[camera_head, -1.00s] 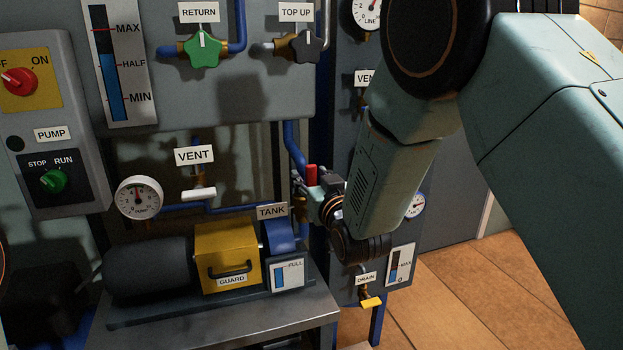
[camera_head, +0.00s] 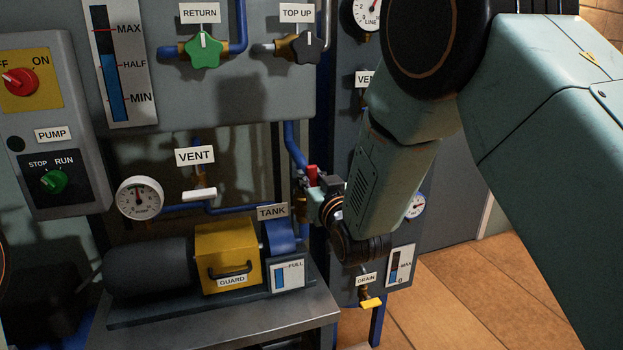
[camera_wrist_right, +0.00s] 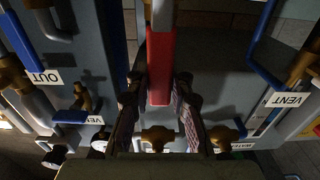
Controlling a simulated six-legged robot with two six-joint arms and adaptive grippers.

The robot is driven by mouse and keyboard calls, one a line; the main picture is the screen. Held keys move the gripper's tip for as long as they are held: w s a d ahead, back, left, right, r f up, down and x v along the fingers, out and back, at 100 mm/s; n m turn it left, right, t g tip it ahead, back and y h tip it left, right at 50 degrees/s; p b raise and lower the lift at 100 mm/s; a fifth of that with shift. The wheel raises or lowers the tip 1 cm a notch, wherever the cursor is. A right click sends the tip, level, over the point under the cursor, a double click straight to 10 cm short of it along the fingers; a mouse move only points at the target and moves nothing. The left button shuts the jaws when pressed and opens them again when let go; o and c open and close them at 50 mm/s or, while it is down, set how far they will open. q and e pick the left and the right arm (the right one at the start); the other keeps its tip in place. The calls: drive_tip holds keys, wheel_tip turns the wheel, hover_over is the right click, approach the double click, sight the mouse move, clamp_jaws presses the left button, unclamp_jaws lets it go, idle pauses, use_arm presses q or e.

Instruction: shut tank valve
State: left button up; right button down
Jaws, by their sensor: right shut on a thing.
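The tank valve's red handle (camera_head: 312,175) stands near upright on the pipework, right of the TANK label (camera_head: 272,212). My right gripper (camera_head: 318,192) is at this handle, coming in from the right, and partly hides the valve body. In the right wrist view the red handle (camera_wrist_right: 160,62) runs between the two fingers of my right gripper (camera_wrist_right: 159,98), which is shut on it. My left gripper is not in view.
A blue pipe (camera_head: 293,145) rises behind the valve. The white-handled vent valve (camera_head: 199,194) is further left. The yellow drain handle (camera_head: 371,302) hangs below my right wrist.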

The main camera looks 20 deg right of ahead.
drive_tip(key=shift+d, duration=0.15)
drive_tip(key=d+f+m+b, duration=0.4)
drive_tip(key=d+f+m, duration=0.4)
drive_tip(key=m, duration=1)
drive_tip(key=shift+w+d+f, duration=0.2)
drive_tip(key=shift+d+f, duration=0.2)
drive_tip(key=shift+f, duration=0.1)
idle(0.5)
